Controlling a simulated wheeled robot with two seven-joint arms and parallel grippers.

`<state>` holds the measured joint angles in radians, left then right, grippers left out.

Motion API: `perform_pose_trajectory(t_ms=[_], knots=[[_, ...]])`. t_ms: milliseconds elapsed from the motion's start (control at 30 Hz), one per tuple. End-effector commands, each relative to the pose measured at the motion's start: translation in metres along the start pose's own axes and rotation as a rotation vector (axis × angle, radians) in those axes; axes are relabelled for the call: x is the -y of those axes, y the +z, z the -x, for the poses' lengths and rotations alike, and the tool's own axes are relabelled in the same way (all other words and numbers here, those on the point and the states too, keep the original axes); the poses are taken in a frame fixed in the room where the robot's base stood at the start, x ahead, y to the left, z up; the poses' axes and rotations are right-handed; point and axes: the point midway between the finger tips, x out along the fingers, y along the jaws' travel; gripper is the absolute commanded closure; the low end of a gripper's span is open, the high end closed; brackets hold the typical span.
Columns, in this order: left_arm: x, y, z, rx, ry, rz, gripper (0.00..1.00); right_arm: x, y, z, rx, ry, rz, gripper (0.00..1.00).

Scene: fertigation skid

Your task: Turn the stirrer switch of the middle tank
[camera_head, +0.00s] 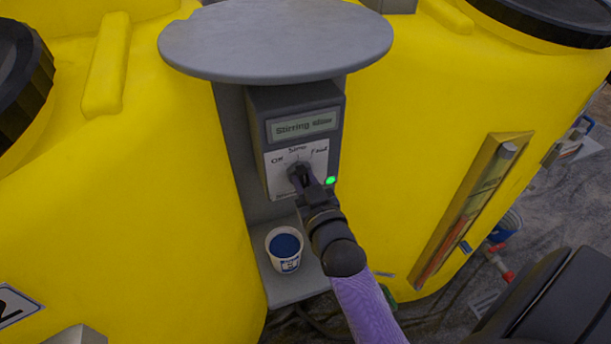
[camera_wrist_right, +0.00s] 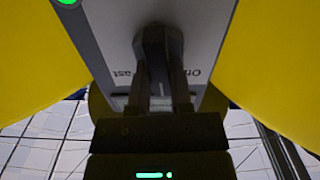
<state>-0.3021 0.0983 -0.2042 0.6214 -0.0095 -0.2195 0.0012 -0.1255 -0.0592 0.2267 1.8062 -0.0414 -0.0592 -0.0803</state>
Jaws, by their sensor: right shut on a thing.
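The stirrer control box (camera_head: 297,140) is mounted on a grey post between two yellow tanks. Its display (camera_head: 303,125) appears to read "Stirring slow". The plate below is marked "Off", "Slow" and "Fast", and a green light (camera_head: 330,181) glows at its lower right. My right gripper (camera_head: 304,182) is shut on the dark switch knob (camera_head: 294,171), its fingers hiding part of it. In the right wrist view the fingers (camera_wrist_right: 160,95) close on the knob (camera_wrist_right: 158,45), and a green light (camera_wrist_right: 67,1) shows at the top left. My left gripper is not in view.
A grey round top (camera_head: 275,38) overhangs the box. A white cup (camera_head: 284,250) with blue contents stands on the small grey shelf (camera_head: 299,287) below. The right yellow tank (camera_head: 420,130) carries a level gauge (camera_head: 470,210). A left tank (camera_head: 150,190) bears a partly visible number plate.

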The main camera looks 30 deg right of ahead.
Motion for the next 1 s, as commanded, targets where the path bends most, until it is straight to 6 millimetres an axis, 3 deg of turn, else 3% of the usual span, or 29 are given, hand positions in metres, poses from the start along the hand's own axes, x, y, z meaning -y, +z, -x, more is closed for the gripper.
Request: perform_pose_trajectory(t_ms=[767,800,933,1000], knots=[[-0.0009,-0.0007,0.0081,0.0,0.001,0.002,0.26,-0.0004,0.0007,0.0001,0.001,0.0,-0.103,1.0],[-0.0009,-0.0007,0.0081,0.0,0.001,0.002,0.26,-0.0004,0.0007,0.0001,0.001,0.0,-0.103,0.7],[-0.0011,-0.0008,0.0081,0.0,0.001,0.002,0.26,-0.0004,0.0005,0.0,0.0,0.0,-0.103,0.43],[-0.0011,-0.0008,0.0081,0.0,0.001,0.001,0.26,-0.0005,0.0004,0.0,0.0,0.0,-0.103,0.39]])
